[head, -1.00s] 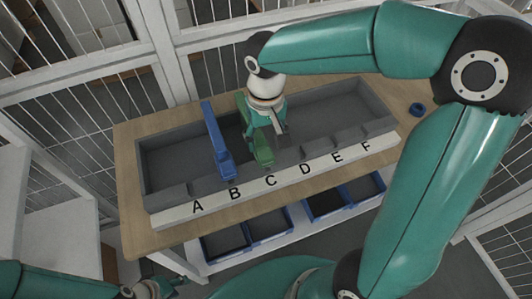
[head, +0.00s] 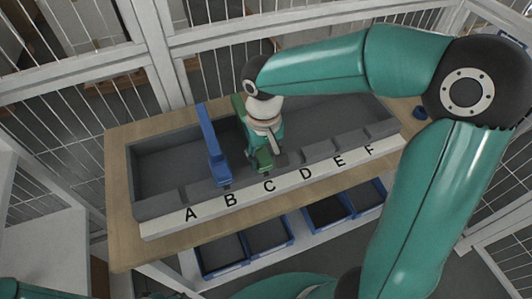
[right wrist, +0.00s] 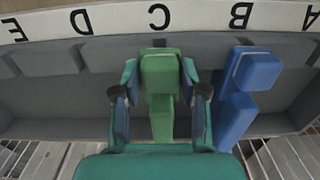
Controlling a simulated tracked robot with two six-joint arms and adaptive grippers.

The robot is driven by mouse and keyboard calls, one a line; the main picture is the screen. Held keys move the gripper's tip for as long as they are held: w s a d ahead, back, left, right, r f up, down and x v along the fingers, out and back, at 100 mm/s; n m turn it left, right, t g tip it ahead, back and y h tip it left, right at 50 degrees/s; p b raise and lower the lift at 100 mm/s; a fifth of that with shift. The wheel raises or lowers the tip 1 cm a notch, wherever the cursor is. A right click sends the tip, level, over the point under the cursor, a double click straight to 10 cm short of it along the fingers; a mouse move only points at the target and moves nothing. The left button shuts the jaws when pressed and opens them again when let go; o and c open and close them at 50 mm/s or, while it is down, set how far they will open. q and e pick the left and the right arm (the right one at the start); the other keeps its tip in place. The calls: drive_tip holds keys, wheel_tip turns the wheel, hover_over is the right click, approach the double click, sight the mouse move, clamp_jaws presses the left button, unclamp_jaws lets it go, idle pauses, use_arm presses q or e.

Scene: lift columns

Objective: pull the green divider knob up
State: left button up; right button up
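The green divider (head: 240,108) stands across the grey trough, its knob at the front by the letter C. The knob (right wrist: 160,74) shows in the right wrist view between my two right fingers. My right gripper (head: 264,150) hangs over the divider in the head view, partly hiding it. In the right wrist view the right gripper (right wrist: 159,78) is open, one finger on each side of the knob. The fingertips are close to its sides; I cannot tell whether they touch. My left gripper is not clearly in view.
A blue divider (head: 212,145) with its own knob (right wrist: 257,70) stands beside the green one, near B. The grey trough (head: 160,160) lies on a wooden table (head: 122,215). Blue-edged bins (head: 222,255) sit below. A dark blue ring (head: 419,113) lies at the table's right.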

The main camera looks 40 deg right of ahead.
drive_tip(key=c, duration=0.4)
drive_tip(key=shift+r, duration=0.2)
drive_tip(key=shift+r+p, duration=0.65)
drive_tip(key=o, duration=0.9)
drive_tip(key=shift+o, duration=0.2)
